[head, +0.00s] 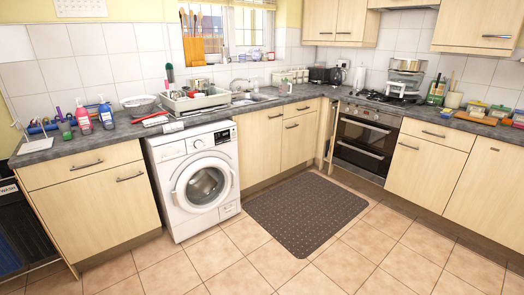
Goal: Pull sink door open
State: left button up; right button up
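The sink (256,99) is set into the dark countertop under the window, partly hidden by a dish rack. Below it are light wood cabinet fronts. A cabinet door (258,150) with a short bar handle (276,116) stands right of the washing machine and looks closed. Another front (299,145) with a bar handle (292,126) sits to its right, also closed. Neither of my grippers is in the head view.
A white washing machine (194,179) stands left of the sink cabinet. A dark dotted mat (305,213) lies on the tiled floor (225,262) in front of the cabinets. An oven (364,140) stands to the right. The floor is otherwise clear.

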aim_at(260, 133)
jog(key=i+z, duration=0.35)
jog(key=i, duration=0.7)
